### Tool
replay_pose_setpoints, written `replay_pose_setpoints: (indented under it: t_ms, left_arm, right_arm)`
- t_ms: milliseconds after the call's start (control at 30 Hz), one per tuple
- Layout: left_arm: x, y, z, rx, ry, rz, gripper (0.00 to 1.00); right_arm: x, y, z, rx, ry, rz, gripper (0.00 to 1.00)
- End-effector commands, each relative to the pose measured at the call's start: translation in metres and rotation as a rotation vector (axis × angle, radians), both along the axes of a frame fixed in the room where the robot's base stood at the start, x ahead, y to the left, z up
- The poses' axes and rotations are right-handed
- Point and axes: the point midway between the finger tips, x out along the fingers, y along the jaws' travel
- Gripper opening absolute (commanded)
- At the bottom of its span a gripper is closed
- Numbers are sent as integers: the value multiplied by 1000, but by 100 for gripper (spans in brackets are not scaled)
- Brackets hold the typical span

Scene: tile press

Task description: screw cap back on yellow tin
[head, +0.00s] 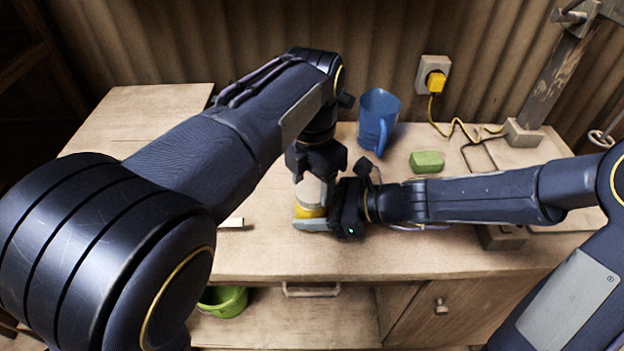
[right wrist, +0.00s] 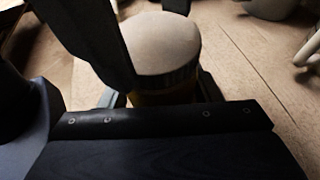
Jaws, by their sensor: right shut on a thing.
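The yellow tin (head: 311,211) stands on the workbench near the middle, with a pale cream top (head: 311,190). That rounded top also shows in the right wrist view (right wrist: 160,42), above a darker rim and the shadowed yellow body (right wrist: 160,97). My right gripper (head: 313,224) comes in from the right, low down, and is shut on the tin's body. My left gripper (head: 315,170) points down from above at the cream top. Its fingers are partly hidden, and I cannot tell whether they touch the top. I cannot make out a seam between cap and tin.
A blue mug (head: 376,120) stands behind the grippers, with a green block (head: 427,162) to its right. A yellow plug (head: 436,82) and cable are at the wall. A small white piece (head: 232,223) lies left of the tin. A green bucket (head: 224,301) is below.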

Motion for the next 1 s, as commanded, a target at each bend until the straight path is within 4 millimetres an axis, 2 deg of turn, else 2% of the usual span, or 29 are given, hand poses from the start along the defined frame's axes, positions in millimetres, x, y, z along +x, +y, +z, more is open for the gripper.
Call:
replay_pose_setpoints:
  t_ms: [33, 100, 200, 267, 333, 1000]
  left_arm:
    - [0, 0, 0, -1, 1, 0, 35]
    - [0, 0, 0, -1, 1, 0, 27]
    - [0, 0, 0, -1, 0, -18, 27]
    - [0, 0, 0, -3, 1, -73, 27]
    - [0, 0, 0, -4, 2, -198, 27]
    - [2, 1, -1, -7, 1, -2135, 27]
  right_arm:
    - [0, 0, 0, 0, 1, 1, 0]
    - [0, 0, 0, 0, 1, 1, 0]
    - [0, 0, 0, 0, 1, 0, 0]
    - [0, 0, 0, 0, 1, 0, 0]
    - [0, 0, 0, 0, 1, 0, 0]
    - [0, 0, 0, 0, 1, 0, 0]
